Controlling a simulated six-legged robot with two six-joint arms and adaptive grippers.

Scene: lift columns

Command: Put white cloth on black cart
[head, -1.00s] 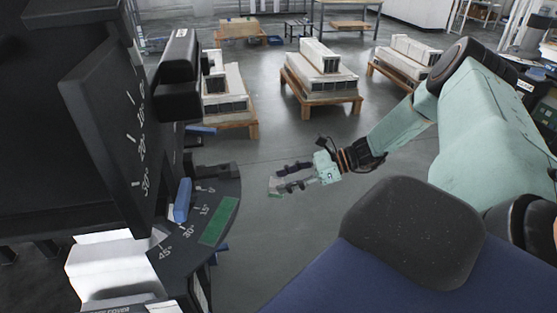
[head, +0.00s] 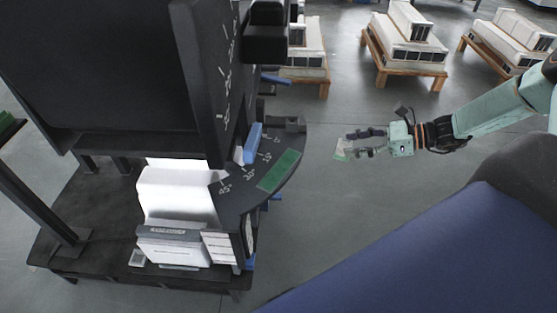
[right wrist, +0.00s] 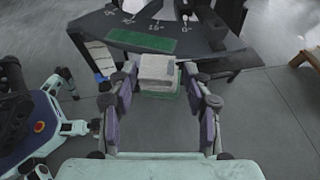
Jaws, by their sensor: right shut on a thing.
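My right gripper (head: 368,143) is shut on a small, folded-looking white cloth (head: 343,151) with a greenish lower part. The gripper holds it over open grey floor, right of the black structure. In the right wrist view the cloth (right wrist: 157,70) sits between the two fingertips of the right gripper (right wrist: 160,80). The black cart (head: 85,220), as I take it, is the dark low platform at the left of the head view, with a tall black upper part above it. The cloth is apart from it.
A black angle-marked plate (head: 240,190) with a green strip (head: 279,170) and a blue handle (head: 253,143) juts toward the cloth. White boxes (head: 178,190) stand on the platform. Wooden pallets with white blocks (head: 405,50) stand behind. The floor between is clear.

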